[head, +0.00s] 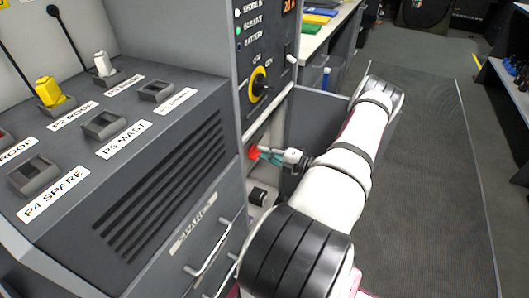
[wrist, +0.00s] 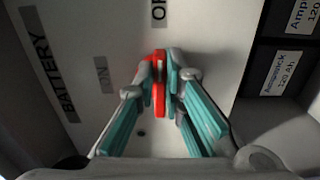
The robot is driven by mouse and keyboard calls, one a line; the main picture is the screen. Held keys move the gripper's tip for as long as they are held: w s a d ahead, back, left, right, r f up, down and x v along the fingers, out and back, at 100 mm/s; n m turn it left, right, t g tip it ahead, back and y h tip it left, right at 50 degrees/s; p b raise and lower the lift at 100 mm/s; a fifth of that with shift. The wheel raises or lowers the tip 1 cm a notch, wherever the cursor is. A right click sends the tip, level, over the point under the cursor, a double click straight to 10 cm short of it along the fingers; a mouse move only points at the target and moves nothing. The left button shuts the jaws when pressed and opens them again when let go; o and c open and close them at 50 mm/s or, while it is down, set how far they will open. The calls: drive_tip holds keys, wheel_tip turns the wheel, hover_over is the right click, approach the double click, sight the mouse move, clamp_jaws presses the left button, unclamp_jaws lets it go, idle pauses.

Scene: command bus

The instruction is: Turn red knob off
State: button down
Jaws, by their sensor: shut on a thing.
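The red knob (wrist: 159,84) sits on a pale panel, upright in the wrist view, with its long handle in line with the "OFF" label (wrist: 159,12) above it. The "ON" label (wrist: 103,75) is to its left. My gripper (wrist: 161,90) is shut on the knob, one teal-padded finger on each side. In the head view the red knob (head: 254,153) shows at the recess beside the grey console, with my gripper (head: 262,154) reaching it from the right. The fingers hide part of the knob.
A "BATTERY" label (wrist: 49,64) is at the left of the panel. Dark battery boxes (wrist: 283,65) stand to the right. In the head view, a grey console (head: 150,170) with plugs and sockets is left of my arm. Open floor (head: 430,160) lies right.

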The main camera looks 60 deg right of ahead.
drive_tip(key=shift+f, duration=0.1)
drive_tip(key=c, duration=1.7)
unclamp_jaws()
drive_tip(key=s, duration=0.8)
drive_tip(key=s+d, duration=0.1)
drive_tip(key=s, duration=0.3)
drive_tip(key=shift+s, duration=0.1)
